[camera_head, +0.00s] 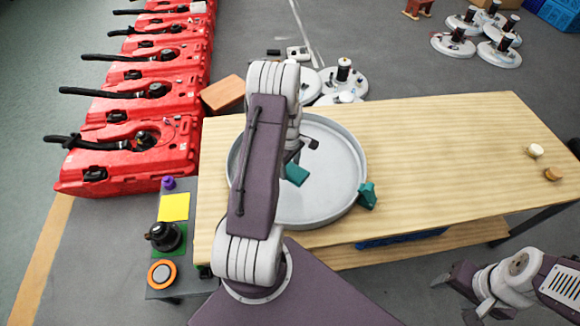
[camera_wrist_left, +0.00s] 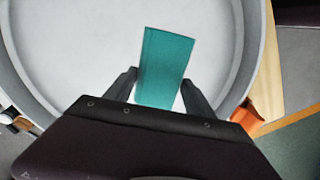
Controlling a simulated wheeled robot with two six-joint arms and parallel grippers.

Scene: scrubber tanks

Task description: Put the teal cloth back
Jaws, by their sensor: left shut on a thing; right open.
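A teal cloth (camera_head: 296,174) is held by my left gripper (camera_head: 301,152) over the round grey tray (camera_head: 330,208). In the left wrist view the teal cloth (camera_wrist_left: 165,65) sits between the two dark fingers of my left gripper (camera_wrist_left: 160,85), with the pale tray floor behind it. I cannot tell whether the cloth touches the floor. A second teal piece (camera_head: 367,196) is at the tray's right rim. My left arm hides part of the tray. My right gripper (camera_head: 458,292) is open and empty, off the table's front edge at lower right.
The tray stands on the left of a wooden table (camera_head: 450,150), whose middle is clear. Two small round pieces (camera_head: 535,150) lie at its right end. Red tanks (camera_head: 130,150) line the left. A grey stand with a yellow square (camera_head: 174,207) is beside the table. An orange-brown block (camera_head: 222,94) lies behind.

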